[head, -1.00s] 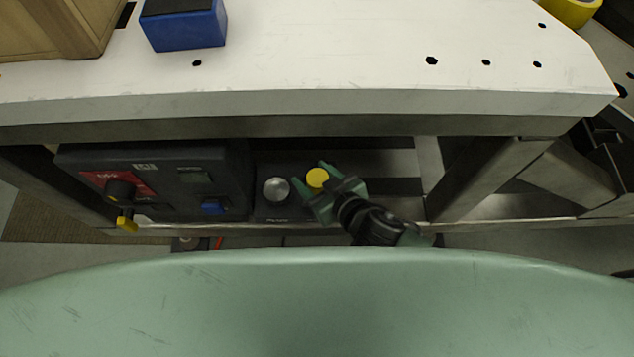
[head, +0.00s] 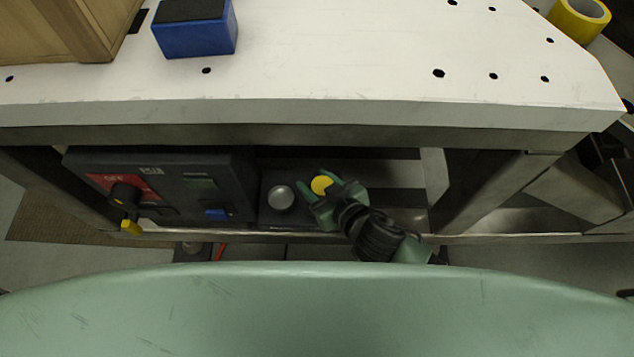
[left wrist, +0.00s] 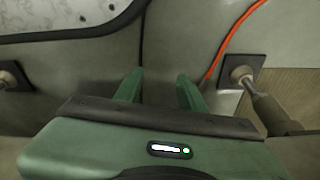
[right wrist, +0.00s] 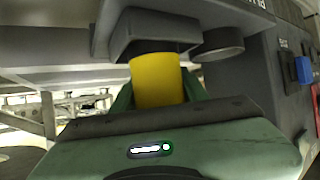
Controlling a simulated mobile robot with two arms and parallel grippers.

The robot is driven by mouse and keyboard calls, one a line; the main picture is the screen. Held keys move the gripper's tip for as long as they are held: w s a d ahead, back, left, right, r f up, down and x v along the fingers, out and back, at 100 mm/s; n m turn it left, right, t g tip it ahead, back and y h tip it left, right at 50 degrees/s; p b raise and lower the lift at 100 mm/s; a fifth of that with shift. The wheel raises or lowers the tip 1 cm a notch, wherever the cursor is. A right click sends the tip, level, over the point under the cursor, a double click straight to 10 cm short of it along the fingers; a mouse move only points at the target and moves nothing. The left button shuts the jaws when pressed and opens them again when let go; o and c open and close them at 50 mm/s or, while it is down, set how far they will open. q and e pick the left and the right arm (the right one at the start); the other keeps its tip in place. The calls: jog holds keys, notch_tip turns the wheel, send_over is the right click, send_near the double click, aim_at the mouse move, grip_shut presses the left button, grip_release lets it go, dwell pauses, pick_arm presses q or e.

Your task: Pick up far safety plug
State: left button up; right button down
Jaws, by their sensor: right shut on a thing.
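The safety plug (head: 321,185) is a yellow cylinder, seen from its round end on the shelf under the white table. In the right wrist view the yellow plug (right wrist: 156,80) stands between the fingers, its far end against a dark square block. My right gripper (head: 322,197) is shut on it. A silver round knob or socket (head: 281,198) sits left of the plug on the same dark box. My left gripper (left wrist: 158,88) shows only in its own wrist view, fingers apart and empty above the floor.
A dark control box (head: 160,190) with a red panel, a black-and-yellow handle and a blue switch stands to the left under the table. The white tabletop (head: 340,60) overhangs the shelf. An orange cable (left wrist: 230,45) runs along the floor.

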notch_tip(320, 180, up, 3)
jog(key=shift+r+p, duration=0.1)
jog(key=shift+p, duration=0.45)
pick_arm(q)
jog(key=shift+s+a+f+b, duration=0.1)
jog(key=shift+s+f+b, duration=0.3)
jog(key=shift+s+f, duration=0.25)
pick_arm(e)
jog(key=s+d, duration=1)
jog(key=s, duration=0.4)
jog(key=shift+s, duration=0.4)
